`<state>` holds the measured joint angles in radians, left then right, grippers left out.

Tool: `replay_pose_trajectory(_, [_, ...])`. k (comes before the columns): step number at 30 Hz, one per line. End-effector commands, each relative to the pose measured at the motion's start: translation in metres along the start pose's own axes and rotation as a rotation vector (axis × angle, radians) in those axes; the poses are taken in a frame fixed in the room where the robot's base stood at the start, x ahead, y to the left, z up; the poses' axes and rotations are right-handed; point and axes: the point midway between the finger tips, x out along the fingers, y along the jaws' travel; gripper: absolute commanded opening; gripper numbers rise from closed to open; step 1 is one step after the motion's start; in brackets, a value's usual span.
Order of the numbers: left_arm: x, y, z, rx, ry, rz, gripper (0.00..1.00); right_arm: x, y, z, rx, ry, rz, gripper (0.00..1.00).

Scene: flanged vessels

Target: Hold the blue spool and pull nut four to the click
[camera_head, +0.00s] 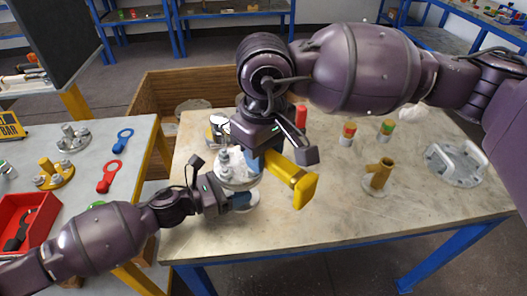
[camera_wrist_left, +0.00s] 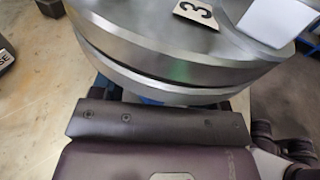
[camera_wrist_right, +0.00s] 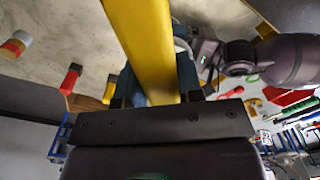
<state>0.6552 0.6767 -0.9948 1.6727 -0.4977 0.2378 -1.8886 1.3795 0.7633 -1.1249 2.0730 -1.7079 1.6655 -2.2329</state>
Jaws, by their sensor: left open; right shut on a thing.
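The blue spool (camera_head: 243,202) stands on the pale table, with its upper metal flange (camera_head: 238,182) carrying bolts and nuts (camera_head: 224,160). My left gripper (camera_head: 226,198) is open beside the spool below this flange. In the left wrist view the flange rims (camera_wrist_left: 165,65) lie just beyond the jaws, with a tag reading 3 (camera_wrist_left: 197,12) on top; a little blue shows beneath. My right gripper (camera_head: 262,152) is shut on a yellow-handled wrench (camera_head: 292,178), above and right of the flange. In the right wrist view the yellow handle (camera_wrist_right: 150,45) runs between the fingers. Nut four and the wrench head's contact are hidden.
A brass-coloured fitting (camera_head: 378,173), coloured canisters (camera_head: 348,133) and a grey handled flange (camera_head: 457,163) stand to the right. The left bench holds a red tray (camera_head: 22,222) and red and blue tags (camera_head: 110,176). The table's front middle is clear.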

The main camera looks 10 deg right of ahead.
Motion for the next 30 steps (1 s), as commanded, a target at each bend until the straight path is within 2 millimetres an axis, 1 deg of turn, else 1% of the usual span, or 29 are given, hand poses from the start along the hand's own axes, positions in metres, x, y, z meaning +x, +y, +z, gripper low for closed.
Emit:
replay_pose_trajectory(6, [-0.002,0.000,0.000,0.001,0.000,0.000,0.68,-0.001,0.000,0.000,0.000,0.002,0.000,0.06])
replay_pose_trajectory(8, [-0.006,0.000,0.000,0.000,0.000,0.001,0.68,-0.001,0.000,0.000,0.000,0.002,0.000,0.06])
replay_pose_trajectory(11, [-0.016,0.001,0.000,0.000,0.001,0.003,0.68,-0.001,0.000,0.000,0.000,0.002,0.000,0.06])
replay_pose_trajectory(24, [-0.092,0.000,-0.001,-0.001,0.002,0.002,0.68,-0.001,0.000,0.000,0.000,0.002,0.000,0.06])
replay_pose_trajectory(27, [-0.105,0.000,-0.001,-0.001,0.001,0.001,0.68,-0.001,0.000,0.000,0.000,0.002,0.000,0.06])
replay_pose_trajectory(30, [-0.113,0.000,0.000,0.000,0.000,0.001,0.68,-0.001,0.000,0.000,0.000,0.002,0.000,0.06])
